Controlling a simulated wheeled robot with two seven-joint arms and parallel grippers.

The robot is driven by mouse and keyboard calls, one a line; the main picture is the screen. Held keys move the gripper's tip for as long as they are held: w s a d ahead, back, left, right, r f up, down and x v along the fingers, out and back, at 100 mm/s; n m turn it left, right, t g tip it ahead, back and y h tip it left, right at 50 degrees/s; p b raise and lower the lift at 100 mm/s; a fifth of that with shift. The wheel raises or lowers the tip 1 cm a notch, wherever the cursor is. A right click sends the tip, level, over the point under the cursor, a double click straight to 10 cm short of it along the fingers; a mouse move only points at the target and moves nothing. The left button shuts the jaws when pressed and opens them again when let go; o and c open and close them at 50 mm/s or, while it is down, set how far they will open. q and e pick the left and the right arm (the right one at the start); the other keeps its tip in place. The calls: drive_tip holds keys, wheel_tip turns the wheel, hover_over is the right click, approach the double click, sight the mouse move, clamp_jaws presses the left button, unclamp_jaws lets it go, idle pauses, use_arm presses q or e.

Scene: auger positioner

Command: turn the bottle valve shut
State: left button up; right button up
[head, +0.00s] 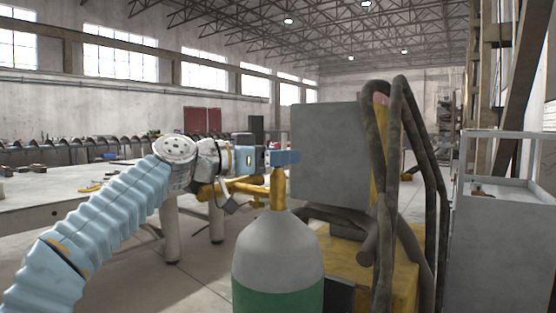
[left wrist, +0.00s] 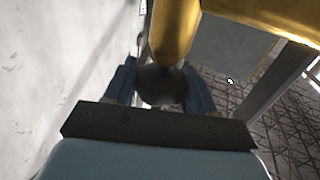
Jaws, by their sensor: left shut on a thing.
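A grey and green gas bottle (head: 278,262) stands upright in front of me. A brass valve (head: 278,188) rises from its neck. My left gripper (head: 286,158) is level with the top of the valve, coming in from the left. In the left wrist view my left gripper (left wrist: 160,85) has its two blue fingers on either side of a dark rounded knob (left wrist: 160,92), shut on it. The brass valve body (left wrist: 175,30) is just beyond the fingers. In the head view the fingers hide the knob. My right gripper is not in view.
A yellow machine (head: 400,270) with a grey panel (head: 328,150) and thick dark hoses (head: 376,170) stands close behind and right of the bottle. A long table (head: 90,190) with tools is at left. A grey cabinet (head: 500,240) is at right.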

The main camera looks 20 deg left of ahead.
use_arm(q)
drive_tip(key=shift+s+a+r, duration=0.1)
drive_tip(key=shift+r, duration=0.3)
drive_tip(key=o, duration=1)
drive_tip(key=shift+c, duration=0.2)
drive_tip(key=shift+f, duration=0.15)
drive_tip(key=b+v, duration=0.5)
drive_tip(key=v, duration=0.8)
drive_tip(key=shift+s+a, duration=0.25)
drive_tip(key=shift+a, duration=0.05)
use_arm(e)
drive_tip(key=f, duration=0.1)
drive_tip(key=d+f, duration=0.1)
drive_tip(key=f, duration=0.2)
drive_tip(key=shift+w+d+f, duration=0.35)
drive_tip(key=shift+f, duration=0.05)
